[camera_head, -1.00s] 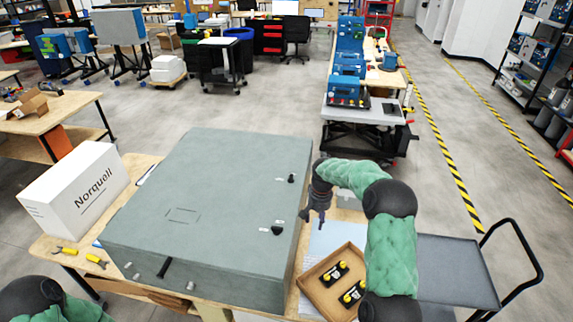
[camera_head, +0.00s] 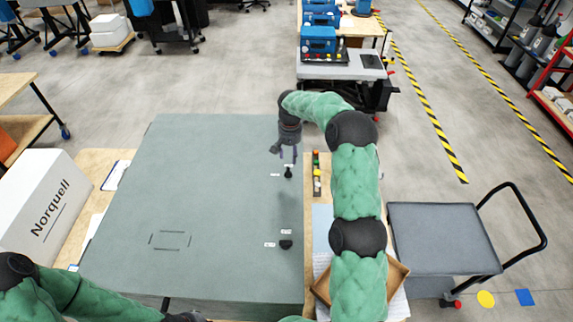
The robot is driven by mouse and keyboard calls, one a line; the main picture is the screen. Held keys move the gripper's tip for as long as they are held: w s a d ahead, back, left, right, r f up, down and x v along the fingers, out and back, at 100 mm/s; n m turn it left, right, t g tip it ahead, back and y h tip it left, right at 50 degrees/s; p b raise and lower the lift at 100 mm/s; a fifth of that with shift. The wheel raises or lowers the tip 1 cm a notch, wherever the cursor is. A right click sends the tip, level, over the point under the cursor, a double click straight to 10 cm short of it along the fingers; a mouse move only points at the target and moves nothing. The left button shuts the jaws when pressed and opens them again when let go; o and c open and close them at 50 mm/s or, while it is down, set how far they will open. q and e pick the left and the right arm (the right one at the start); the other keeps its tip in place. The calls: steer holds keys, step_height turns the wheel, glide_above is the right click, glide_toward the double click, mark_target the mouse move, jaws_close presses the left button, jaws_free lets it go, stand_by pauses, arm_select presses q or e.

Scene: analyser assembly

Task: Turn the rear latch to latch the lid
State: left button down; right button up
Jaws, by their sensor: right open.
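The grey-green lid (camera_head: 200,205) of the large analyser box lies flat and closed in the middle of the head view. The rear latch (camera_head: 288,172) is a small black knob near the lid's right edge, with small white labels beside it. A second black latch (camera_head: 286,244) sits nearer on the same edge. My right gripper (camera_head: 284,157) is open and points down just above and behind the rear latch, its fingers close to it; I cannot tell whether they touch. My left arm shows at the lower left, and its gripper cannot be made out clearly.
A cardboard tray (camera_head: 396,275) lies at the right, partly behind my right arm. A strip of small coloured parts (camera_head: 316,175) lies right of the lid. A grey cart (camera_head: 440,238) stands further right.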

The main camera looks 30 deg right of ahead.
mark_target(289, 171)
step_height(289, 171, down, 9)
steer(key=shift+w+f+p, duration=0.1)
steer(key=shift+f+p, duration=0.05)
steer(key=shift+p, duration=0.85)
jaws_close()
